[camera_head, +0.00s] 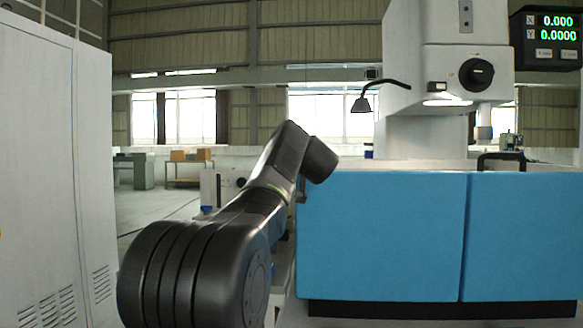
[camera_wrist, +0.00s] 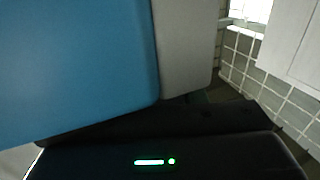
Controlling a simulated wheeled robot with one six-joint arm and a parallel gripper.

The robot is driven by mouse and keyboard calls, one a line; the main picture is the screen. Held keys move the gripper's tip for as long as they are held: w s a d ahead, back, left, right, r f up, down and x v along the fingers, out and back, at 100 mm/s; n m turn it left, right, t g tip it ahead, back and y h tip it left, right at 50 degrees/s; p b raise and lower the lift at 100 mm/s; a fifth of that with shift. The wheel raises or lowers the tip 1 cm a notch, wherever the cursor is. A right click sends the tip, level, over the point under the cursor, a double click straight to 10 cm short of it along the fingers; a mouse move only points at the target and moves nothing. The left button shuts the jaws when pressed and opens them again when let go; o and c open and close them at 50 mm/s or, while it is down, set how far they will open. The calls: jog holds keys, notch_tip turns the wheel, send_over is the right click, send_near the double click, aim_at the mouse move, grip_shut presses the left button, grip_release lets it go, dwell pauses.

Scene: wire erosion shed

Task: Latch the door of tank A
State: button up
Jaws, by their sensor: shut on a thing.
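The blue tank front (camera_head: 382,236) stands at the right in the head view. Its wide left panel lies flush with the narrower right panel (camera_head: 522,236), with a thin seam between them. No letter shows on either. My arm reaches to the left edge of the wide panel. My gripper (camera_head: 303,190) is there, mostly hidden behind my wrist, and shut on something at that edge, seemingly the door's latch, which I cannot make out. In the wrist view the blue panel (camera_wrist: 75,65) fills the upper left, close to the dark gripper body (camera_wrist: 160,145) with green lights.
A white cabinet (camera_head: 45,170) stands close on the left. The machine head (camera_head: 462,60) and a bent lamp (camera_head: 362,104) are above the tank. A black handle-like loop (camera_head: 500,160) stands on the tank top. Open floor (camera_head: 150,210) lies between cabinet and tank.

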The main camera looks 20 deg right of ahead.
jog(key=shift+a+f+n+y+b, duration=0.1)
jog(key=shift+f+n+y+b, duration=0.15)
jog(key=shift+n+y+b, duration=0.55)
jog(key=o, duration=1)
jog(key=shift+r+p, duration=0.15)
jog(key=shift+p, duration=0.15)
jog(key=shift+s, duration=0.1)
jog(key=s, duration=0.4)
jog(key=s+a, duration=0.1)
jog(key=s, duration=0.8)
jog(key=shift+s+a, duration=0.2)
jog(key=shift+s, duration=0.15)
jog(key=w, duration=0.4)
jog(key=w+d, duration=0.1)
jog(key=w, duration=0.9)
jog(key=shift+d, duration=0.2)
jog(key=shift+s, duration=0.1)
